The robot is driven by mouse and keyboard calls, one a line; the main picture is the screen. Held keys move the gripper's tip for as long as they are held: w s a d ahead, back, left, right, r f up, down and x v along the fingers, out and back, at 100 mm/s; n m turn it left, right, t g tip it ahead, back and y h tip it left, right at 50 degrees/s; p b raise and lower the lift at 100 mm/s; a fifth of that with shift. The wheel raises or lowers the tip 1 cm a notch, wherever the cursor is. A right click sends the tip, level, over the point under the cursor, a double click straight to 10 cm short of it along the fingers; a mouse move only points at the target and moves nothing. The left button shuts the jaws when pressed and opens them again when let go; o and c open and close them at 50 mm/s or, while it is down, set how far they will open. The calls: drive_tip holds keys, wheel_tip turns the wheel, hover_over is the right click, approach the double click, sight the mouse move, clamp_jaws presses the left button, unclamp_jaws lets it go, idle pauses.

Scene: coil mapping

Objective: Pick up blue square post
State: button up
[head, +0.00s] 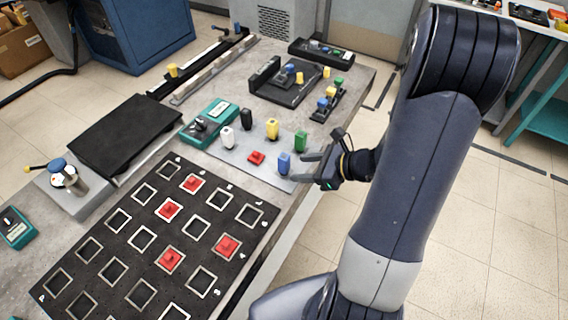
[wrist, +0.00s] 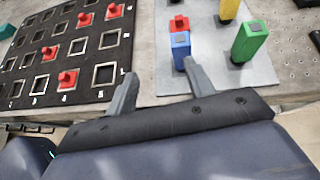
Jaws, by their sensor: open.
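The blue square post (head: 284,164) stands upright on a light grey plate at the table's near right edge. It also shows in the wrist view (wrist: 181,53), just beyond the tip of the right finger, which overlaps its lower part. My gripper (head: 301,167) is open and empty, close to the right of the post in the head view, fingers pointing at it. In the wrist view my gripper (wrist: 158,82) has its fingers wide apart, with bare table between them. The post is not between the fingers. Whether a finger touches it, I cannot tell.
The grey plate (head: 238,160) also holds a green post (head: 301,141), a yellow post (head: 272,129), a red piece (head: 256,158), and white and black posts. A black grid board (head: 120,215) with red pieces lies to the left. Open floor lies right of the table.

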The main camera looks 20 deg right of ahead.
sight(279, 158)
drive_tip(key=shift+m+t+h, duration=0.3)
drive_tip(key=shift+m+t, duration=0.3)
drive_tip(key=shift+m, duration=0.3)
drive_tip(key=w, duration=0.1)
drive_tip(key=w+a+f, duration=0.1)
drive_tip(key=w, duration=0.1)
drive_tip(key=w+a+f, duration=0.1)
drive_tip(key=shift+w, duration=0.3)
drive_tip(key=shift+w+p+x, duration=0.25)
drive_tip(key=shift+p+x, duration=0.4)
drive_tip(key=shift+x, duration=2)
drive_tip(key=shift+d+r, duration=0.1)
drive_tip(key=shift+d, duration=0.15)
drive_tip(key=shift+c, duration=0.5)
drive_tip(key=c, duration=1)
